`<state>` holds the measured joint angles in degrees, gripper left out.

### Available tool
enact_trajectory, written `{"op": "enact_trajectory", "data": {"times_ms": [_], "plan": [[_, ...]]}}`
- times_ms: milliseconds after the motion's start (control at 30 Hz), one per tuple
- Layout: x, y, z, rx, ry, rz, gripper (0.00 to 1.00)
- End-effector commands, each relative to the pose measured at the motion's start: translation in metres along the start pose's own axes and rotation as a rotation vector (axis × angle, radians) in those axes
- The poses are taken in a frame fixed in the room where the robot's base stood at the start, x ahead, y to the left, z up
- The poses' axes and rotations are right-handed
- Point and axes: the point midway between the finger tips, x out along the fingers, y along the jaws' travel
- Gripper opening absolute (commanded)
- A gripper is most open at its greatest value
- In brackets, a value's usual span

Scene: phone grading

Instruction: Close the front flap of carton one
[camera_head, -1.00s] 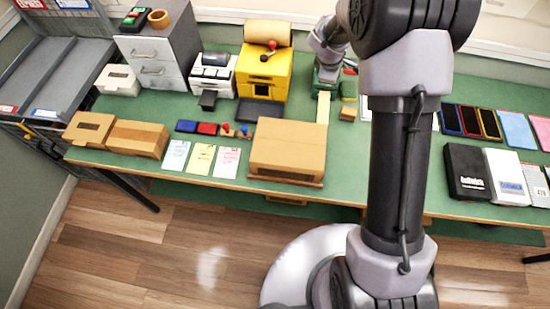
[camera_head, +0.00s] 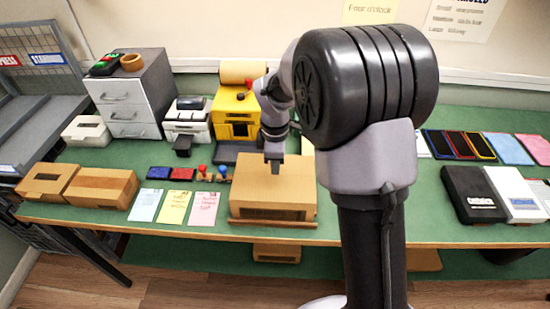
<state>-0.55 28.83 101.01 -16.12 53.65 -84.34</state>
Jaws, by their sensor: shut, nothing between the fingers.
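A tan cardboard carton (camera_head: 250,196) stands at the front edge of the green table, in the middle of the head view. I see no number on it, so I cannot tell for certain that it is carton one. Its top looks covered. A thin tan strip (camera_head: 272,222), apparently the front flap, juts out low along its front side. My gripper (camera_head: 274,170) is shut and empty, pointing down over the back part of the carton's top. I cannot tell whether the fingertips touch it.
Two smaller tan boxes (camera_head: 103,187) sit at the left. Three paper cards (camera_head: 174,207) lie left of the carton. A yellow machine (camera_head: 234,115) and a white printer (camera_head: 187,121) stand behind. Black and white phone boxes (camera_head: 472,195) stand at right. Another tan box is below the table (camera_head: 277,252).

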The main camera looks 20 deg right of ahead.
Motion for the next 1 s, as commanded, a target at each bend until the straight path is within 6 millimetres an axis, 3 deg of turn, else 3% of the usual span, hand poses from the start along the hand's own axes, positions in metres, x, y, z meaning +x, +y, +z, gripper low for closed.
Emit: {"op": "enact_trajectory", "data": {"times_ms": [167, 567, 767, 1000], "plan": [[0.019, 0.000, 0.000, 0.000, 0.000, 0.000, 0.00], [0.022, 0.000, 0.000, 0.000, 0.000, 0.000, 0.00], [0.039, 0.002, 0.000, 0.000, -0.001, -0.002, 0.00], [0.042, 0.000, 0.001, 0.000, -0.003, -0.008, 0.00]]}}
